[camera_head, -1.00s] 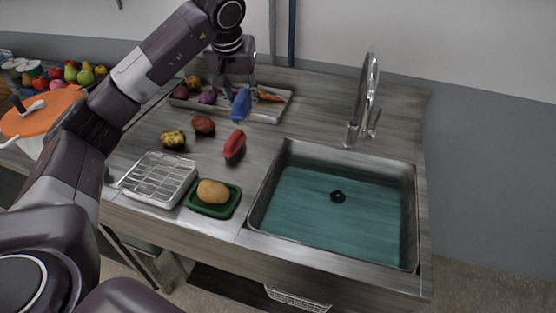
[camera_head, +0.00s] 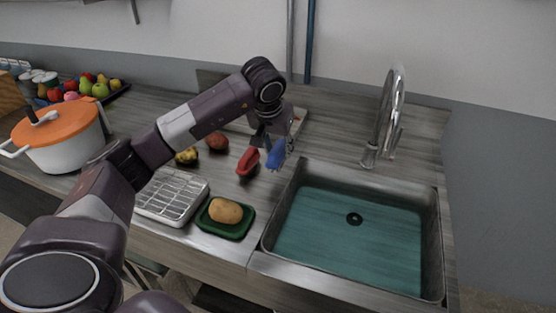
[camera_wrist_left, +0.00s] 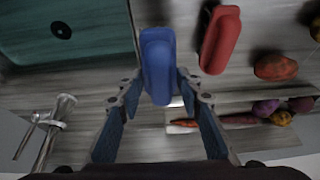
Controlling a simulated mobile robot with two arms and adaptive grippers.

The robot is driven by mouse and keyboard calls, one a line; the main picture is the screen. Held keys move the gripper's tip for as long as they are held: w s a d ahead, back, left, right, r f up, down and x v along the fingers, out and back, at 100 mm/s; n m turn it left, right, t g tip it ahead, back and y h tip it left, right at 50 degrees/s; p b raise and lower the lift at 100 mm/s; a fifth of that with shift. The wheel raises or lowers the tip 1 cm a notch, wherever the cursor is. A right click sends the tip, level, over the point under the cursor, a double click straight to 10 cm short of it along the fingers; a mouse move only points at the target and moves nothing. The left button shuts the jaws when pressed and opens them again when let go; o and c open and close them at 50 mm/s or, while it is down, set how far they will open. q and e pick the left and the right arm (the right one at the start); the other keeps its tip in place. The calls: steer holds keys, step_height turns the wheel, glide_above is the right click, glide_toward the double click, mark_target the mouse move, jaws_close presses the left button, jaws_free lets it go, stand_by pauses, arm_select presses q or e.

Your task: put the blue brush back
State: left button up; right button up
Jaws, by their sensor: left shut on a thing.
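The blue brush (camera_head: 276,154) is held by my left gripper (camera_head: 268,139), above the counter by the sink's back left corner. In the left wrist view the blue brush (camera_wrist_left: 157,66) sits between the fingertips of my left gripper (camera_wrist_left: 158,85), which is shut on it. A red brush (camera_head: 248,161) rests on the counter just left of the blue one; it also shows in the left wrist view (camera_wrist_left: 220,40). My right gripper is not in view.
The sink (camera_head: 432,200) with teal water lies to the right, with a tall faucet (camera_head: 385,115) behind it. A green tray (camera_head: 228,233) holds a potato (camera_head: 225,211). A wire rack (camera_head: 172,197), loose potatoes (camera_head: 217,142) and an orange-lidded pot (camera_head: 62,135) stand left.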

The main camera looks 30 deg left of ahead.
mark_target(278, 161)
arm_select(q)
steer(key=shift+f, duration=0.7)
step_height(278, 161, down, 4)
steer(key=shift+r+p, duration=0.25)
steer(key=shift+p, duration=0.05)
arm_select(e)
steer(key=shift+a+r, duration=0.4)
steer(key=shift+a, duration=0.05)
arm_select(q)
steer(key=shift+f, duration=0.2)
steer(key=o, duration=1.2)
steer(key=shift+r, duration=0.1)
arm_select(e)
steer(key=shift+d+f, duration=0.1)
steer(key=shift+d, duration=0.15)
